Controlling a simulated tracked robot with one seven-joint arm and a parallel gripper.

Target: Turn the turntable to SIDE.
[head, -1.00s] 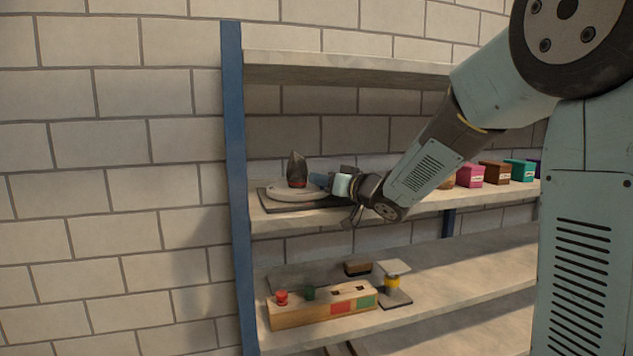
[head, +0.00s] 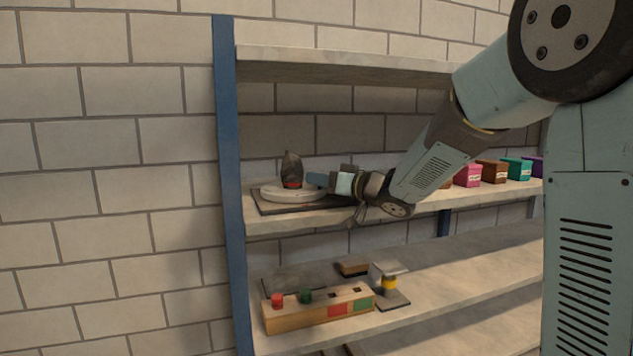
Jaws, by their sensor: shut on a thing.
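The turntable (head: 275,196) is a pale round disc on a dark flat base (head: 263,208), at the left end of the middle shelf. A dark, pointed object with a reddish band near its foot (head: 292,169) stands upright on the disc. A blue piece (head: 317,180) sticks out at the disc's right side. My gripper (head: 330,181) reaches in from the right, level with the disc, and is shut on this blue piece. Its fingertips are small and partly hidden, so the exact contact is unclear. No SIDE mark is legible.
A blue shelf post (head: 228,180) stands left of the turntable. Several coloured boxes (head: 467,176) line the middle shelf to the right. Below is a wooden block with red and green pegs (head: 318,310) and a small stand with a yellow part (head: 389,285).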

